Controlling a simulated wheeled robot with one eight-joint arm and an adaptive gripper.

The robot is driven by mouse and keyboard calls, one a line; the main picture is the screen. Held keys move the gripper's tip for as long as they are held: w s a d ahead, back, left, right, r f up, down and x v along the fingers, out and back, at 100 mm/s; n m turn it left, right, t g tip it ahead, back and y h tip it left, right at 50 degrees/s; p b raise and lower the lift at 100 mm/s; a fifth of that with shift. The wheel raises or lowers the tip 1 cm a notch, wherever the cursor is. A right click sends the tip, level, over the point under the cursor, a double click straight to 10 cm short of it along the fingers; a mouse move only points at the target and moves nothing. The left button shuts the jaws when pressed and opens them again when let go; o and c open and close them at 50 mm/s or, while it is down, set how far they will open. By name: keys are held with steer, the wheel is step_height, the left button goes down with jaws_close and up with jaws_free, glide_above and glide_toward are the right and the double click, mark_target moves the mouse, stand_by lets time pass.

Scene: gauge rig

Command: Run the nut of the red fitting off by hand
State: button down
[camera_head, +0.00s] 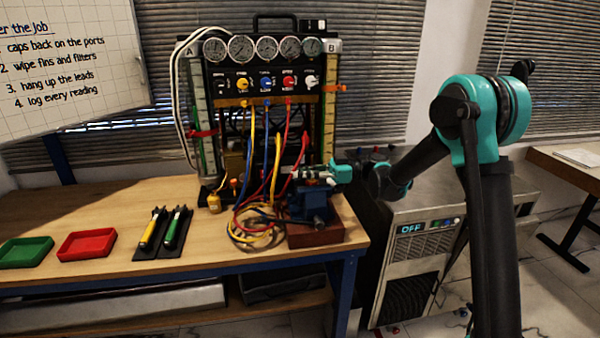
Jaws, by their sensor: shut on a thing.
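My gripper (308,175) reaches in from the right, level, just above the dark blue vise (309,206) on the bench. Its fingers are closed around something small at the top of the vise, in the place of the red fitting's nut. The fingers and the tangle of hoses hide most of the fitting and nut, so I cannot make out the thread or how far the nut sits along it. A red hose (305,143) hangs from the gauge panel just behind and left of my gripper.
The gauge panel (265,82) stands behind, with yellow, blue and red hoses looping down beside the vise. Two tools (162,230), a red tray (87,244) and a green tray (25,252) lie to the left. A grey machine reading OFF (411,230) stands right of the bench.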

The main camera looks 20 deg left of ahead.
steer(key=shift+s+d+n+g+h, duration=0.15)
steer(key=shift+s+n+g+h, duration=0.05)
steer(key=shift+n+g+h, duration=0.6)
steer(key=shift+s+d+n+g+h, duration=0.1)
steer(key=shift+s+n+g+h, duration=0.05)
steer(key=shift+n+g+h, duration=0.6)
steer(key=shift+s+d+n+g+h, duration=0.2)
steer(key=shift+n+g+h, duration=0.35)
steer(key=shift+g, duration=0.4)
steer(key=c, duration=1.7)
jaws_free()
step_height(320, 180, up, 10)
steer(key=shift+r, duration=0.1)
